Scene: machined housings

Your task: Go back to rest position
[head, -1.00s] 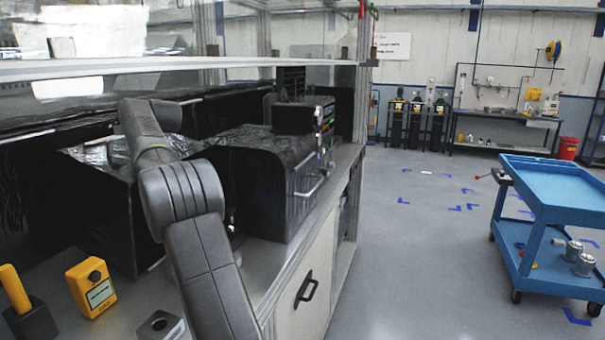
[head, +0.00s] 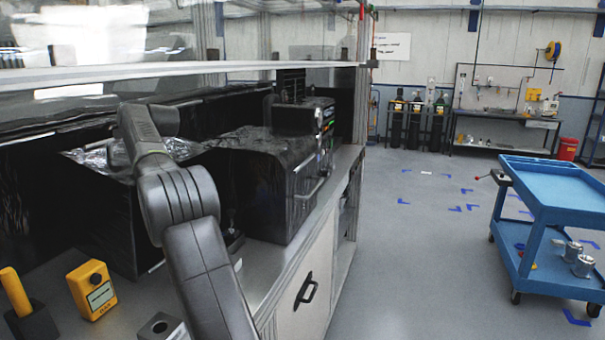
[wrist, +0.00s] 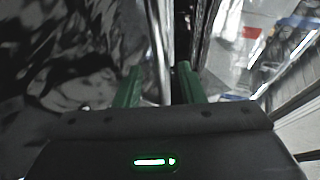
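My gripper (wrist: 158,84) shows in the wrist view with its two green fingers apart and nothing held between them. A shiny upright metal bar (wrist: 157,35) shows beyond the gap between the fingers; I cannot tell how far off it is. A dark, crinkled surface fills the left of that view. In the head view my grey arm reaches over the bench, and my gripper is out of sight. The black machine housing (head: 262,165) stands on the bench beyond the arm, with a metal handle on its right side.
A yellow device (head: 92,290) and a small metal block (head: 162,328) sit on the near bench (head: 125,315). A shelf edge (head: 180,70) crosses above the arm. A blue cart (head: 555,190) with metal parts (head: 583,265) on its lower shelf stands right. The floor between is clear.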

